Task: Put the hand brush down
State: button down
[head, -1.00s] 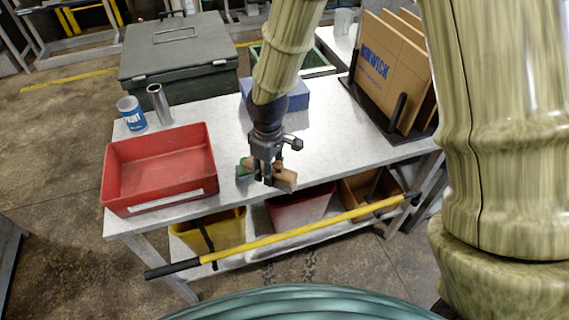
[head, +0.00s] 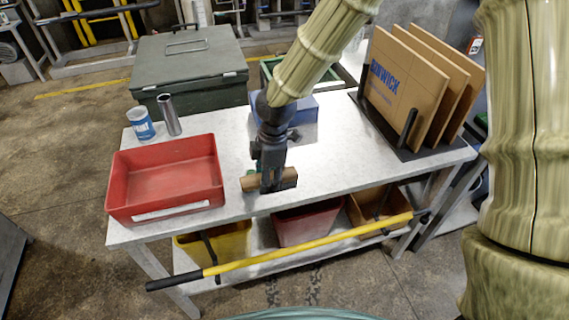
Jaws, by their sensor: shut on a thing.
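The hand brush (head: 288,179) shows as a tan wooden block in the head view, lying level across my fingers. My gripper (head: 270,186) points down and is shut on it, over the front middle of the grey table (head: 335,160). A bit of green shows behind the fingers, mostly hidden by the gripper. I cannot tell whether the brush touches the tabletop or hangs just above it.
A red tray (head: 165,180) stands left of my gripper. A blue box (head: 304,115) is behind my arm, cardboard sheets (head: 408,80) at right. A yellow pole (head: 300,246) crosses the front. Tabletop right of my gripper is clear.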

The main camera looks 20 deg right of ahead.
jog(key=w+d, duration=0.2)
jog(key=w+d+p, duration=0.1)
jog(key=w+d, duration=0.1)
jog(key=w, duration=0.1)
jog(key=w+d+p, duration=0.1)
jog(key=w+d, duration=0.1)
jog(key=shift+w+f, duration=0.25)
jog(key=shift+f, duration=0.15)
jog(key=shift+f+p, duration=0.9)
jog(key=shift+f, duration=0.9)
jog(key=c, duration=1)
grip_release()
jog(key=shift+f, duration=0.1)
jog(key=shift+c, duration=0.2)
jog(key=shift+o, duration=0.3)
notch_tip(320, 180, up, 12)
jog(key=d+b, duration=0.1)
jog(key=b, duration=0.2)
jog(key=shift+w+d, duration=0.15)
jog(key=shift+d, duration=0.15)
